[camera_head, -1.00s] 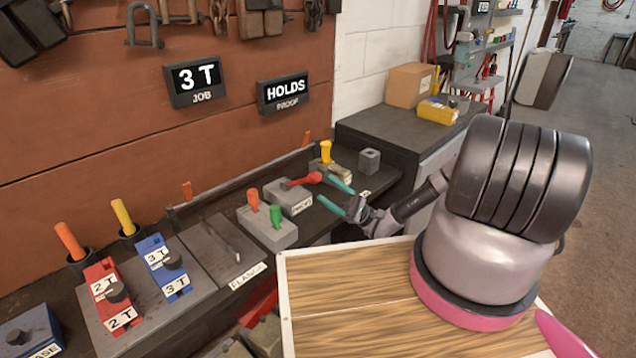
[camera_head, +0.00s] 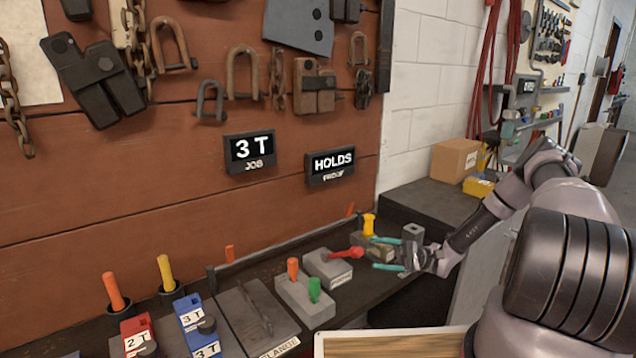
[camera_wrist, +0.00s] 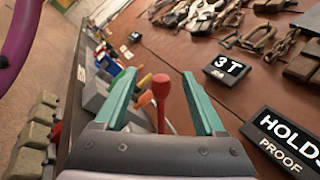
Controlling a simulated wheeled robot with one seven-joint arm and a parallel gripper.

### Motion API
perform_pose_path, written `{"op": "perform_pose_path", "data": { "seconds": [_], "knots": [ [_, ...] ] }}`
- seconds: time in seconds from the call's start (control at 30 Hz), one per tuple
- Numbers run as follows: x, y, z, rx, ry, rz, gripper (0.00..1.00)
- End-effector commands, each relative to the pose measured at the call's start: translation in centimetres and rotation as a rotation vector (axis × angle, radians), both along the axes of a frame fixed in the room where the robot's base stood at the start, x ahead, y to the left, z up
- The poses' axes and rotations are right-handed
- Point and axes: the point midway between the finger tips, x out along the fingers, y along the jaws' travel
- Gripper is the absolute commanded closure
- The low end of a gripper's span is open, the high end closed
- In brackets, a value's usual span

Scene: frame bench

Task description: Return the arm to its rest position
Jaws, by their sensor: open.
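My gripper (camera_head: 384,254) is open, with two teal fingers pointing left over the right part of the bench. In the wrist view its fingers (camera_wrist: 160,105) stand apart on either side of a red-knobbed lever (camera_wrist: 161,88). A yellow-knobbed part (camera_head: 369,224) stands just behind the fingers. My arm reaches in from the right.
The bench holds a block with orange and green handles (camera_head: 305,292), a flat plate (camera_head: 255,315), and blue (camera_head: 195,325) and red (camera_head: 138,335) 3 T and 2 T blocks. Signs read 3 T (camera_head: 250,150) and HOLDS (camera_head: 330,164). A cardboard box (camera_head: 456,160) stands at the back right.

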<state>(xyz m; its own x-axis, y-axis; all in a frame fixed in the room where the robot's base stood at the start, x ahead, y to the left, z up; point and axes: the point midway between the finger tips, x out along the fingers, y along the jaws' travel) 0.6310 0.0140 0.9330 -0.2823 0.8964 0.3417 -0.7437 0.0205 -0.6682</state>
Motion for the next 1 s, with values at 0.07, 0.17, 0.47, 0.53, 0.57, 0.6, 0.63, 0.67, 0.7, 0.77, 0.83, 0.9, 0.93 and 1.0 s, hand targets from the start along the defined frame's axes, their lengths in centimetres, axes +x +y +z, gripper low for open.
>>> {"op": "perform_pose_path", "data": {
  "seconds": [0.07, 0.17, 0.47, 0.53, 0.57, 0.6, 0.63, 0.67, 0.7, 0.77, 0.83, 0.9, 0.93, 1.0],
  "knots": [
    [-0.2, -0.3, 1.8, -0.11, -0.043, 0.067, 0.28],
    [-0.5, -0.6, 3.7, -0.242, -0.089, 0.135, 0.28],
    [-1.6, -2.0, 9.9, -0.637, -0.242, 0.266, 0.28],
    [-1.9, -2.3, 11.5, -0.727, -0.281, 0.279, 0.28],
    [-2.0, -2.5, 12.2, -0.765, -0.297, 0.283, 0.28],
    [-2.2, -2.7, 13.2, -0.816, -0.32, 0.286, 0.28],
    [-2.3, -2.8, 13.9, -0.853, -0.339, 0.288, 0.28],
    [-2.5, -2.9, 14.6, -0.89, -0.355, 0.287, 0.28],
    [-2.7, -3.1, 15.5, -0.939, -0.38, 0.285, 0.28],
    [-3.1, -3.4, 17.0, -1.011, -0.417, 0.277, 0.28],
    [-3.5, -3.7, 18.7, -1.091, -0.461, 0.262, 0.28],
    [-4.1, -4.0, 20.5, -1.168, -0.505, 0.238, 0.28],
    [-4.3, -4.1, 21.3, -1.199, -0.525, 0.226, 0.28],
    [-4.9, -4.4, 23.0, -1.271, -0.573, 0.195, 0.28]
  ]
}}
